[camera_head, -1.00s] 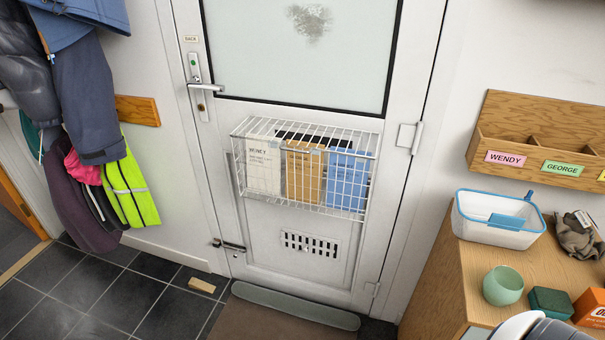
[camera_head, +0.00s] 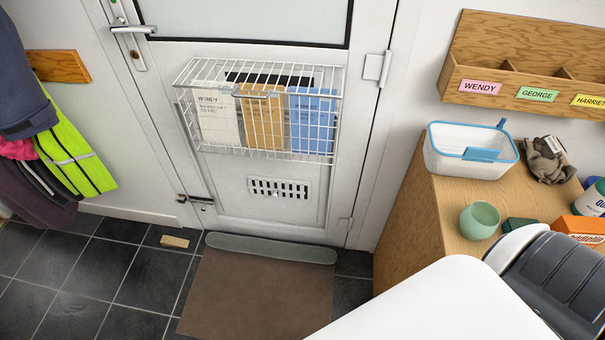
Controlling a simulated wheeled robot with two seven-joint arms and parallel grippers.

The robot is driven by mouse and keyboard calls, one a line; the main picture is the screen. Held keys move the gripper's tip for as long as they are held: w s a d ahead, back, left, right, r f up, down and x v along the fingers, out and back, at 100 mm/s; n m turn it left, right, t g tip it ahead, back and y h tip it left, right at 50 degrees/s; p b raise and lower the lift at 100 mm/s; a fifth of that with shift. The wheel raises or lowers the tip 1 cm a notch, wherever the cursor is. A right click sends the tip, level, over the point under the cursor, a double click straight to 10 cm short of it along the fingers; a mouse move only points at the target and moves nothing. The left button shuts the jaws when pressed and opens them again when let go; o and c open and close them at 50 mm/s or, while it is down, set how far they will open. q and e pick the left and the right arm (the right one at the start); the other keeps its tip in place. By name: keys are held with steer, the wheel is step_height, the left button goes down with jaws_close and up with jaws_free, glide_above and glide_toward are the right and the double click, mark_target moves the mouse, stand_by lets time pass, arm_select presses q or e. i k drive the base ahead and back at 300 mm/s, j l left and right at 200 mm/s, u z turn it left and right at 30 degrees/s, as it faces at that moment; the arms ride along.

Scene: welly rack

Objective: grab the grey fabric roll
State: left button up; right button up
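The grey fabric roll (camera_head: 270,248) is a long grey-green draught roll. It lies on the floor along the foot of the white door, at the far edge of a brown mat (camera_head: 258,293). Its whole length shows and nothing covers it. Neither gripper shows in the head view. A white and dark part of my own arm comes in at the lower right, and its gripper is out of the picture.
A wooden cabinet (camera_head: 401,240) at right holds a white and blue basket (camera_head: 472,151), a green cup (camera_head: 479,220) and an orange box (camera_head: 581,229). A wire basket (camera_head: 262,108) juts from the door. A small wood wedge (camera_head: 174,242) lies on the tiles.

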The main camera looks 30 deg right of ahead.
mark_target(221, 241)
steer(key=i+z, duration=0.8)
steer(key=k+l, duration=0.05)
steer(key=k, duration=0.05)
